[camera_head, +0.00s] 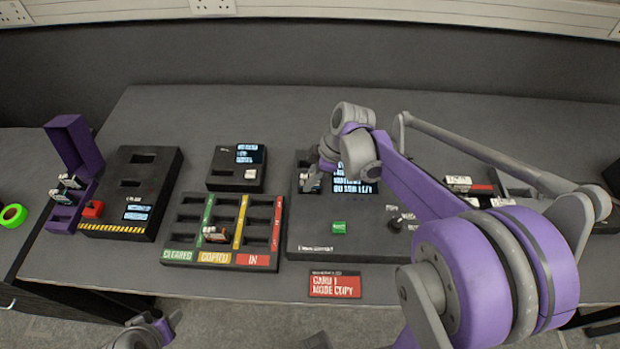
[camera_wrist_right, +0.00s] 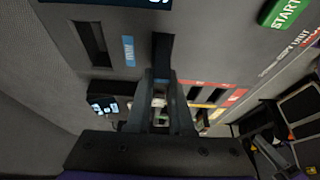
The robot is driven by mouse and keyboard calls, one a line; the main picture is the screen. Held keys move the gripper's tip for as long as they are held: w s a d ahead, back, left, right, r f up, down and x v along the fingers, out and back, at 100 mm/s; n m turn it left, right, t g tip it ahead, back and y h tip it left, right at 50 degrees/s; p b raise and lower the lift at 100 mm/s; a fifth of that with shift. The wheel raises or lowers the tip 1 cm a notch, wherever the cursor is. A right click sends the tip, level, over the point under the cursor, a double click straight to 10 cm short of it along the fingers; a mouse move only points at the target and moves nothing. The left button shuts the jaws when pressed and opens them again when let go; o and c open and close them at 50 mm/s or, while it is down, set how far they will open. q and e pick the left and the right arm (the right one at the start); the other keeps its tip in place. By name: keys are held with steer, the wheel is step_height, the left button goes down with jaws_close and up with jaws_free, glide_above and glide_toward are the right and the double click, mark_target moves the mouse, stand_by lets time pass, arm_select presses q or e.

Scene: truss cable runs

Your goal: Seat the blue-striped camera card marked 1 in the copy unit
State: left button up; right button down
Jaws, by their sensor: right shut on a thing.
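The copy unit (camera_head: 365,235) is a dark box with a lit screen and a green START button (camera_head: 339,228). It also shows in the wrist view (camera_wrist_right: 215,45), with one empty slot (camera_wrist_right: 93,44) beside a blue label and a second slot (camera_wrist_right: 162,52) at the fingertips. My right gripper (camera_head: 312,178) is over the unit's left part, shut on a small card (camera_wrist_right: 159,101), mostly hidden between the fingers. Its stripe and number cannot be read, nor how deep it sits. My left gripper (camera_head: 158,328) is at the bottom edge, partly cut off.
A tray (camera_head: 180,256) marked CLEARED, COPIED and IN stands left of the unit, with one card (camera_head: 214,234) in it. A small screened box (camera_head: 222,177), a striped black box (camera_head: 112,222) and a purple stand (camera_head: 85,150) are further left. A red sign (camera_head: 335,285) lies in front.

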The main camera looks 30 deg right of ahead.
arm_select(q)
steer(key=shift+f, duration=0.3)
arm_select(e)
steer(key=shift+f, duration=0.35)
steer(key=shift+c, duration=2.1)
jaws_free()
arm_select(q)
steer(key=shift+r, duration=0.1)
arm_select(e)
steer(key=shift+r+p, duration=2.1)
steer(key=shift+r, duration=1.7)
arm_select(q)
step_height(320, 180, up, 6)
steer(key=w, duration=0.2)
steer(key=shift+s, duration=0.1)
